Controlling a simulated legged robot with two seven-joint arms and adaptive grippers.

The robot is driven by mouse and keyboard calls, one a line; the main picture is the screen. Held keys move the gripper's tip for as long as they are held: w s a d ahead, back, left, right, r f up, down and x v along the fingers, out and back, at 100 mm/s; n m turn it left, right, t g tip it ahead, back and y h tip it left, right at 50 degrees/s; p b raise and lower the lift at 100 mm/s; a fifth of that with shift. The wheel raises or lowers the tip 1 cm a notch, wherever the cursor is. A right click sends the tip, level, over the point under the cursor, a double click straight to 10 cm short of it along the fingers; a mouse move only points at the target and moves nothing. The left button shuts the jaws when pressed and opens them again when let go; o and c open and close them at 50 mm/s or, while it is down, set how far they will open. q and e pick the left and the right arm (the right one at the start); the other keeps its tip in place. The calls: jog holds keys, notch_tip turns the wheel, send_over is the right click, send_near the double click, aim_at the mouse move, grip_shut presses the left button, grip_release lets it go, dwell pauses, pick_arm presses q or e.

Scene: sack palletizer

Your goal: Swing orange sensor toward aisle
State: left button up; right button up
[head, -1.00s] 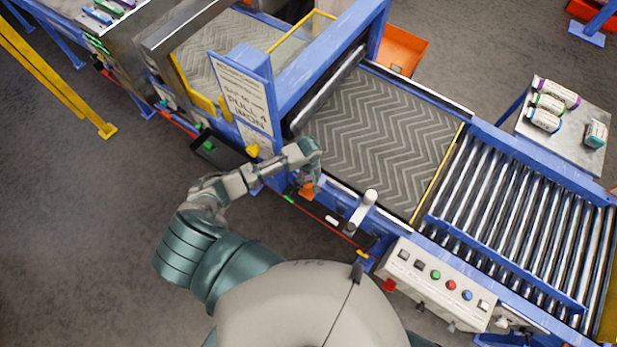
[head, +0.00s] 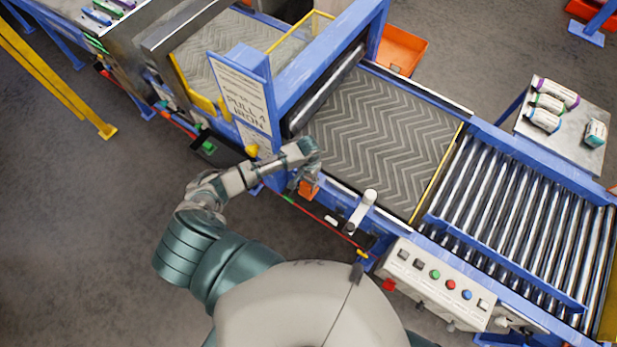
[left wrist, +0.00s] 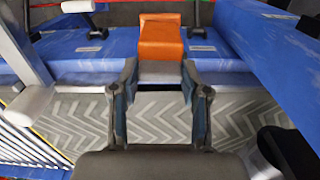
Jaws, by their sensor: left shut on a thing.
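The orange sensor (head: 308,190) is a small orange block on the near blue rail of the conveyor. In the left wrist view the orange sensor (left wrist: 160,42) stands just past my fingertips, with a grey lower part between them. My left gripper (head: 309,175) reaches over the rail from the left. In the left wrist view my left gripper (left wrist: 159,75) has its two fingers closed against the sides of that grey part. Its exact contact is small and hard to see in the head view. My right gripper is out of view.
A white-capped post (head: 362,210) stands on the rail just right of the sensor. A red cable (head: 325,222) runs along the rail. The chevron belt (head: 385,140) lies behind, a button panel (head: 440,285) to the right. Dark floor (head: 100,240) at left is clear.

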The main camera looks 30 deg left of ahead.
pick_arm(q)
jog(key=m, duration=0.5)
jog(key=shift+m, duration=0.3)
jog(key=shift+a+m, duration=0.1)
jog(key=shift+m, duration=2)
jog(key=shift+r, duration=0.1)
jog(key=o, duration=1.1)
jog(key=shift+o, duration=0.2)
notch_tip(320, 180, up, 12)
jog(key=shift+c, duration=0.3)
